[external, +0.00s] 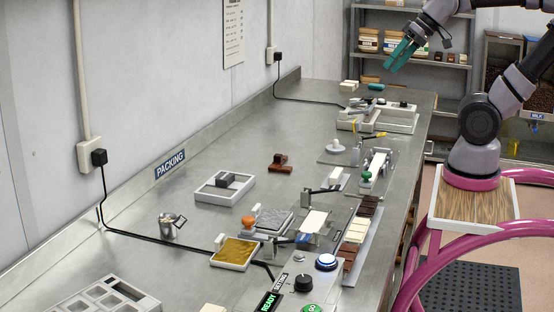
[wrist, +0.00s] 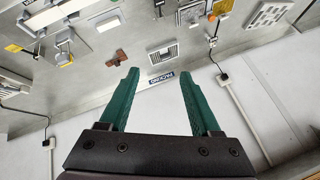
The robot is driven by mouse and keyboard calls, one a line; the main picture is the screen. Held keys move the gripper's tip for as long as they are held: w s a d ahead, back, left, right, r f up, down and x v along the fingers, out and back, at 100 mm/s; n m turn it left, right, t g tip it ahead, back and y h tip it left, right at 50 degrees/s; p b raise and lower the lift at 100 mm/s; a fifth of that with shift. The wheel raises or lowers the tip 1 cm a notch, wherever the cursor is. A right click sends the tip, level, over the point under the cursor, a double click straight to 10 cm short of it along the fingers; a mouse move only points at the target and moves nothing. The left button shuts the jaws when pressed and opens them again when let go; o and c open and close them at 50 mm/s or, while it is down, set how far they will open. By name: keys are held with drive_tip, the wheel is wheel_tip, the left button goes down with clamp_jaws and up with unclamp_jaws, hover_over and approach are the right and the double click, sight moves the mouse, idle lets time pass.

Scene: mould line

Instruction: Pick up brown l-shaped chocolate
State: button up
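The brown L-shaped chocolate (external: 280,163) lies on the steel bench, near the middle, right of the packing label. It also shows in the wrist view (wrist: 117,58), small and just beyond the tip of the left finger. My gripper (external: 392,58) is raised high over the far end of the bench, well away from the chocolate. In the wrist view my gripper (wrist: 158,74) has its two green fingers wide apart, with nothing between them.
A light tray (external: 226,200) with a dark grey block stands in front of the chocolate. A metal cup (external: 170,225), gold-filled tray (external: 235,254) and chocolate bars (external: 357,228) are nearer. Moulding equipment (external: 378,118) stands at the far end. Bare bench surrounds the chocolate.

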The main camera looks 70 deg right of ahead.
drive_tip(key=w+d+f+t+h, duration=0.1)
drive_tip(key=w+d+f, duration=0.3)
drive_tip(key=w, duration=0.4)
drive_tip(key=w+d+f+n+t+h, duration=0.1)
drive_tip(key=w+d+f+h, duration=0.1)
drive_tip(key=w+d+f, duration=0.4)
drive_tip(key=w+d+f+h, duration=0.1)
drive_tip(key=w+d+f, duration=0.2)
drive_tip(key=w, duration=0.6)
drive_tip(key=w+d+f+n+t, duration=0.1)
drive_tip(key=w+d+f, duration=0.15)
drive_tip(key=f, duration=0.25)
drive_tip(key=w+d+f+n+t, duration=0.1)
drive_tip(key=w+d+f, duration=0.15)
drive_tip(key=f, duration=0.35)
drive_tip(key=n+t+y, duration=0.1)
drive_tip(key=t+y, duration=0.1)
approach(281, 155)
drive_tip(key=x, duration=0.3)
drive_tip(key=shift+s+a+f, duration=0.15)
drive_tip(key=shift+a, duration=0.1)
drive_tip(key=shift+d+x, duration=0.2)
drive_tip(key=shift+x, duration=1.35)
drive_tip(key=shift+d+x, duration=0.15)
drive_tip(key=shift+x, duration=1.4)
clamp_jaws()
